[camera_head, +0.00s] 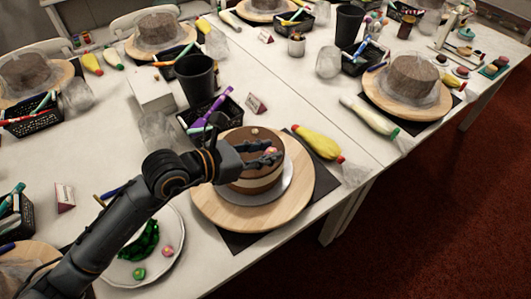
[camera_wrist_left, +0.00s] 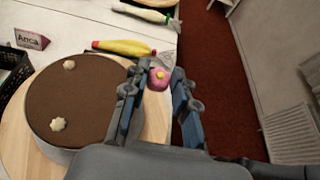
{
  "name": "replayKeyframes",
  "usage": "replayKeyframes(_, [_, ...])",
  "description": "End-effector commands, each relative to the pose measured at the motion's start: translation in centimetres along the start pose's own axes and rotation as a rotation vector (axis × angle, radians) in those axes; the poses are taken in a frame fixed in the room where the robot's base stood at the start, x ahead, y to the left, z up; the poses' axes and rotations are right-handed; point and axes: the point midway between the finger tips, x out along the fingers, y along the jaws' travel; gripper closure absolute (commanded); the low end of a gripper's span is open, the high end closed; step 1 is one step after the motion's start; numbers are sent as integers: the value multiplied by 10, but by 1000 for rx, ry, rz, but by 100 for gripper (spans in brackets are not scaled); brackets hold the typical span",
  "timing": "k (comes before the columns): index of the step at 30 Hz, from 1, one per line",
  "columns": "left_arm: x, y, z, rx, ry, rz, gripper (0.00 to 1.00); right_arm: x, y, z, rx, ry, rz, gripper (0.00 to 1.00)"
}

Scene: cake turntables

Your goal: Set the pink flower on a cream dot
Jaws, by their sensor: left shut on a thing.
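The pink flower (camera_wrist_left: 158,78) with a yellow centre is held between the fingertips of my left gripper (camera_wrist_left: 156,90). In the head view, my left gripper (camera_head: 264,156) reaches over the layered cake (camera_head: 252,183), and a little of the pink flower (camera_head: 271,151) shows there. In the left wrist view, the brown cake top (camera_wrist_left: 88,100) is left of the fingers. Two cream dots show on it, one far (camera_wrist_left: 69,65) and one near (camera_wrist_left: 58,124). One cream dot (camera_head: 254,131) also shows in the head view. My fingers hide part of the cake top.
The cake stands on a round wooden turntable (camera_head: 213,216). A yellow piping bag (camera_head: 316,143) lies behind it, and a basket of pens (camera_head: 207,112) and a name card (camera_head: 256,103) are nearby. A white plate (camera_head: 170,263) with green leaves and small flowers is at the lower left.

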Motion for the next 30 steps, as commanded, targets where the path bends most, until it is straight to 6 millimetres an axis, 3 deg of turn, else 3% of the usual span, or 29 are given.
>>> replayKeyframes(6, [32, 31, -29, -2, 2, 1, 85, -4, -1, -1, 1, 0, -1, 60])
replayKeyframes(15, [52, 48, -48, 0, 1, 2, 85, -4, -1, -1, 1, 1, -1, 60])
replayKeyframes(21, [61, 47, -72, -1, 1, 0, 85, -10, 0, -3, 1, 2, 0, 60])
replayKeyframes(30, [62, 46, -75, 1, -1, 0, 85, -9, 0, -3, 0, 3, 0, 60])
